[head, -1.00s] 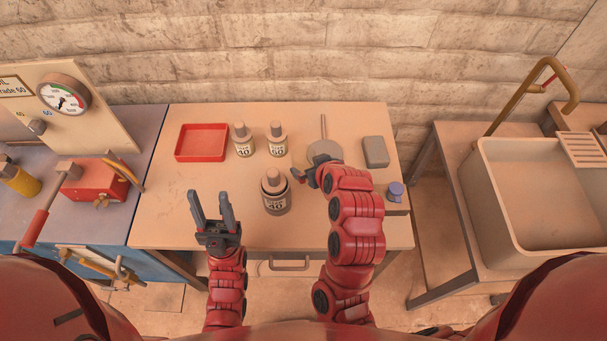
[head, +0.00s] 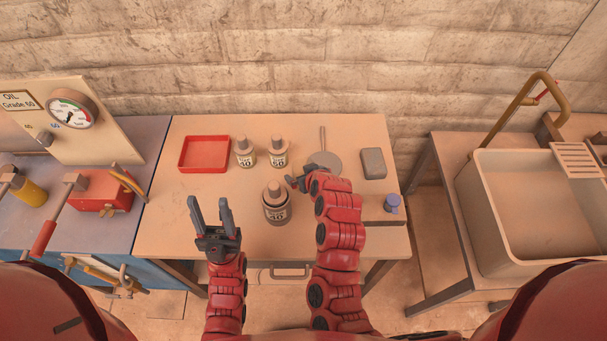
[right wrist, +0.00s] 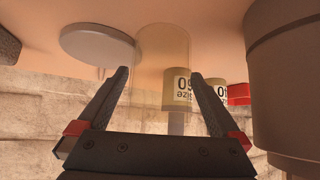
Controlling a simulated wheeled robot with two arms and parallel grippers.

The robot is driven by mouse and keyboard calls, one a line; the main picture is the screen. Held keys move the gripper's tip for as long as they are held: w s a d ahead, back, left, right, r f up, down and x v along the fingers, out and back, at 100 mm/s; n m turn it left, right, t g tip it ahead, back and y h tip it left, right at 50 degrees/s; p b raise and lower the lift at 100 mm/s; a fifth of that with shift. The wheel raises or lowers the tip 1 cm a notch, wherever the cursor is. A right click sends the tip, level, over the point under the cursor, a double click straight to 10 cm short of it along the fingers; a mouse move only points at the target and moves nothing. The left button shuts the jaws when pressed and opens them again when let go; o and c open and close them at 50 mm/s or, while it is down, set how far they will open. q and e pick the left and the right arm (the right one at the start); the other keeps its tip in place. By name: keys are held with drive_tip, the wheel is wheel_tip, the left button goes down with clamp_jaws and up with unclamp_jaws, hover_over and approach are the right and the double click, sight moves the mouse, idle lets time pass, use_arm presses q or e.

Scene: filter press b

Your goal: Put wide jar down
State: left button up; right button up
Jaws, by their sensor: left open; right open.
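A clear, see-through wide cylinder (right wrist: 160,50), which looks like the wide jar, stands on the table between and beyond my right fingertips in the right wrist view. I cannot make it out in the head view. My right gripper (head: 293,182) is open, just right of and behind a large dark bottle (head: 277,207) with a label; it also shows in the wrist view (right wrist: 160,75). I cannot tell whether its fingers touch the clear jar. The large bottle fills the right side of the wrist view (right wrist: 285,70). My left gripper (head: 211,212) is open and empty over the table's front left.
Two smaller labelled bottles (head: 245,153) (head: 279,153) stand behind, with a red tray (head: 204,153) left of them. A round flat disc with a handle (head: 326,160), a grey block (head: 373,163) and a purple-topped item (head: 392,203) lie right. A sink (head: 480,205) stands further right.

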drive_tip(key=c, duration=1.5)
